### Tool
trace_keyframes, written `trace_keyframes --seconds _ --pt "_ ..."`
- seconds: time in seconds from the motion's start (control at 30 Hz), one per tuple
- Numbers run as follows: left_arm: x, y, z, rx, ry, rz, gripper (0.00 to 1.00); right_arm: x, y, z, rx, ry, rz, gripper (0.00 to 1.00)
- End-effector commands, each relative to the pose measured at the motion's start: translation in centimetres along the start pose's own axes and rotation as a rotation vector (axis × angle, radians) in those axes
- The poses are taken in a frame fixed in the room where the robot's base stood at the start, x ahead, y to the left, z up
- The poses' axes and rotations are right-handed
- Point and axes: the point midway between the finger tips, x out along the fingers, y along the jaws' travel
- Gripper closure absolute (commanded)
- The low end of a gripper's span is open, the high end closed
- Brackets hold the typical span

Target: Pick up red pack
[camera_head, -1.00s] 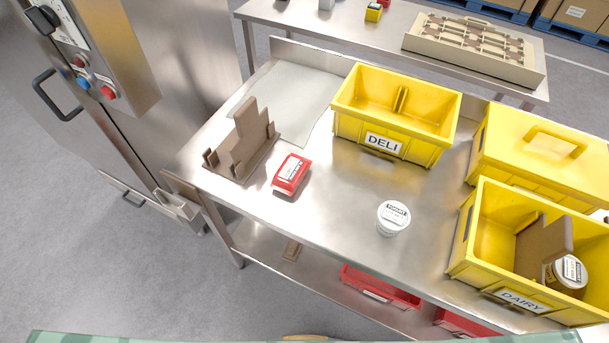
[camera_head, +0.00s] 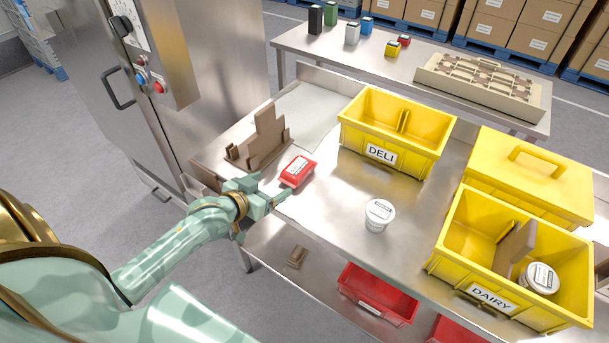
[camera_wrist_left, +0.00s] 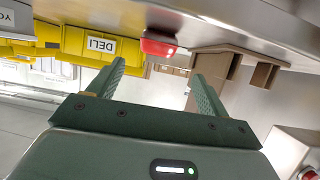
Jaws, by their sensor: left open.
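The red pack (camera_head: 298,171), with a white label, lies on the steel table near its front left part. It also shows in the left wrist view (camera_wrist_left: 160,44), just beyond the fingertips. My left gripper (camera_head: 274,187) is open and empty at the table's front edge. It is close to the near side of the pack, with a small gap. In the left wrist view its two fingers (camera_wrist_left: 158,72) stand apart, with the pack ahead between them. My right gripper is not in view.
A brown cardboard divider (camera_head: 259,143) stands left of the pack. The yellow DELI crate (camera_head: 405,165) is behind right, and a white yogurt tub (camera_head: 379,216) is to the right. The yellow DAIRY crate (camera_head: 450,279) stands farther right. Red bins (camera_head: 376,296) sit on the lower shelf.

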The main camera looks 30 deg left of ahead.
Motion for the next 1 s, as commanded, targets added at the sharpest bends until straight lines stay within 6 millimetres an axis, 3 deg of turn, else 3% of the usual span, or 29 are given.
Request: trace_keyframes --seconds 0.03,0.2,0.43,0.7,1.0 --pt "1.6 0.0 0.3 0.000 0.000 0.000 0.22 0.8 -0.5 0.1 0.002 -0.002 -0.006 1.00" --pt "5.0 0.0 0.4 0.001 -0.002 -0.001 0.22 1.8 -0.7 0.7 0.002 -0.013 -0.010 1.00" --pt "7.0 0.1 0.3 0.001 -0.002 0.000 0.22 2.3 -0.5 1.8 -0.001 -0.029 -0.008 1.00" --pt "11.1 0.4 0.5 0.002 -0.003 -0.001 0.22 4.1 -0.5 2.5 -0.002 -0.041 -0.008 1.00" --pt "11.5 0.4 0.2 0.003 -0.002 0.000 0.25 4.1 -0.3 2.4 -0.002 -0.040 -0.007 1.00"
